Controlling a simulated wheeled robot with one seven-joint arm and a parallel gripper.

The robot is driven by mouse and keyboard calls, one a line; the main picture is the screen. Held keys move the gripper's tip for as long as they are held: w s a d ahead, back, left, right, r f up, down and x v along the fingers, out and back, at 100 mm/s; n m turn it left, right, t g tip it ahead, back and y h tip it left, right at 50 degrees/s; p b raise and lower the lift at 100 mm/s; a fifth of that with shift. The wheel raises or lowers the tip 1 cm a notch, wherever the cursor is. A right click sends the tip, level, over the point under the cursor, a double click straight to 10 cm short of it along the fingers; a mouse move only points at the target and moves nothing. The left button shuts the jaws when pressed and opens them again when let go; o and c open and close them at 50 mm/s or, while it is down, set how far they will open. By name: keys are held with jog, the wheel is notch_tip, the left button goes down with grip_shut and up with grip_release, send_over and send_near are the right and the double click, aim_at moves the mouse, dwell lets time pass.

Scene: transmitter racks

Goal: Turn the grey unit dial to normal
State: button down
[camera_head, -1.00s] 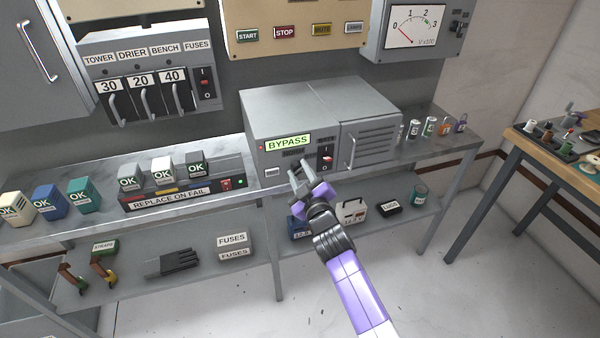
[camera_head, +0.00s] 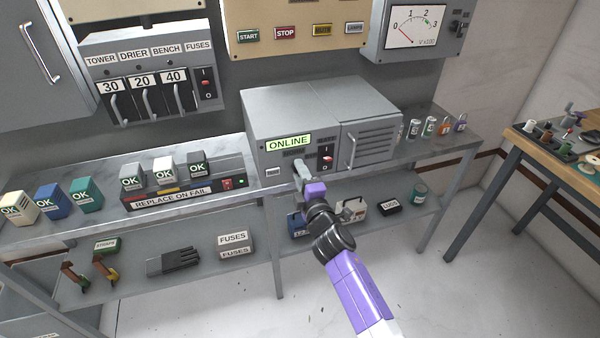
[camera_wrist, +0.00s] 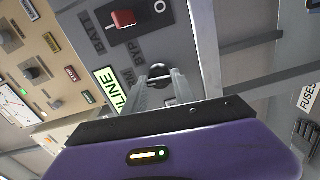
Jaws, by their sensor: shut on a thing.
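The grey unit (camera_head: 290,112) stands on the bench top, and its green display (camera_head: 289,142) reads ONLINE. My gripper (camera_head: 299,166) is at the lower front of the unit, where its fingers hide the dial in the head view. In the wrist view, my gripper (camera_wrist: 159,77) has its two fingers closed around the small dark dial (camera_wrist: 158,70). Labels BATT and BYP show beside the dial, and another label is partly hidden by a finger. The exact direction of the dial's pointer cannot be made out.
A red rocker switch (camera_head: 327,158) sits right of the dial, close to my gripper; it also shows in the wrist view (camera_wrist: 122,19). A door handle (camera_head: 350,152) stands out farther right. The lower shelf (camera_head: 210,275) with boxes is below my arm.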

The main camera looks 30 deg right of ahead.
jog(key=shift+f+n, duration=0.1)
jog(key=shift+n, duration=0.5)
jog(key=c, duration=1)
grip_release()
jog(key=shift+c, duration=0.2)
jog(key=v, duration=0.8)
